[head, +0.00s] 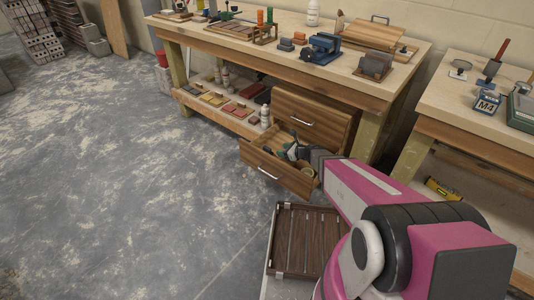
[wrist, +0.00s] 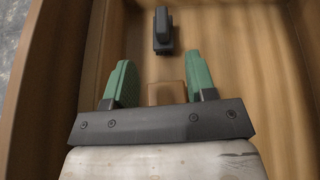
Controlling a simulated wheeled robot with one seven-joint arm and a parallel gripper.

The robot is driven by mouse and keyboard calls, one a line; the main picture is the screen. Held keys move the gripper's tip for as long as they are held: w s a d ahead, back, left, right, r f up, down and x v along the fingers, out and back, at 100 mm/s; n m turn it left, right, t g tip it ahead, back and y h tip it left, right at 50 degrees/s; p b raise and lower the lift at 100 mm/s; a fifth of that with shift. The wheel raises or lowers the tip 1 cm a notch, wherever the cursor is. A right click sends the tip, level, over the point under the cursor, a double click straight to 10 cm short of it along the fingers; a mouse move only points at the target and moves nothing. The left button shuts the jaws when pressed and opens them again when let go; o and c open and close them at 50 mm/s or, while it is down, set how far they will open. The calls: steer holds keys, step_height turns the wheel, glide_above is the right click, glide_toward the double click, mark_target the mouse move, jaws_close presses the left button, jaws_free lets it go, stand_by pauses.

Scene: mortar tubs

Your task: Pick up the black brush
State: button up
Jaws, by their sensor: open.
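A black brush-like object (wrist: 163,32) lies on the floor of an open wooden drawer (wrist: 110,30), near the top of the wrist view. My gripper (wrist: 160,80) has two green fingers spread wide apart, with nothing gripped between them. The black object is ahead of the fingertips and apart from them, roughly in line with the gap. I cannot make out the black object clearly there.
A tan block (wrist: 167,93) shows between my fingers, partly hidden by the gripper. The drawer walls stand close around my gripper. A slatted wooden tray (head: 305,240) is below and in front of the drawer. The workbench top (head: 220,38) is above, and floor is clear at left.

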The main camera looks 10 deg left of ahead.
mark_target(269, 148)
steer(key=shift+w+a+f+m, duration=0.3)
steer(key=shift+w+f+m, duration=0.15)
steer(key=shift+m, duration=0.15)
steer(key=shift+w+a+f+t, duration=0.15)
steer(key=shift+a+t, duration=0.1)
steer(key=shift+t, duration=0.05)
steer(key=x, duration=0.3)
steer(key=shift+w+a+f, duration=0.15)
steer(key=shift+a, duration=0.1)
steer(key=shift+s+x, duration=0.1)
steer(key=shift+x, duration=1.4)
steer(key=shift+s+x, duration=0.15)
steer(key=shift+x, duration=1.4)
steer(key=shift+a, duration=0.2)
jaws_close()
